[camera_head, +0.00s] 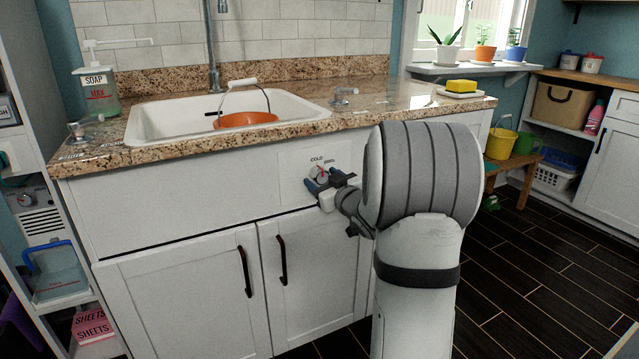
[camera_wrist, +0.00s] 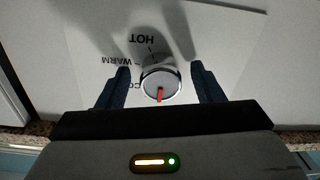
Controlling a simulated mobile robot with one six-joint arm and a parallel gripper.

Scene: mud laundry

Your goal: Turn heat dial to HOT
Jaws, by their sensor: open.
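The heat dial (camera_wrist: 160,80) is a round silver knob with a red pointer mark on a white label plate (camera_wrist: 225,50). In the wrist view the lettering is upside down: HOT, WARM and a partly hidden COLD. The red mark points toward the bottom of that picture, away from HOT. In the head view the dial (camera_head: 319,173) sits on the cabinet front below the word COLD. My gripper (camera_wrist: 160,76) is open, with one dark finger on each side of the dial and visible gaps between. In the head view my gripper (camera_head: 329,184) is at the panel.
The granite counter (camera_head: 400,113) overhangs above the dial, with a sink (camera_head: 150,125) holding an orange bucket (camera_head: 246,118). Cabinet doors with dark handles (camera_head: 282,260) are below. A bench with a yellow bucket (camera_head: 501,143) stands right. Dark floor (camera_head: 530,250) is open at right.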

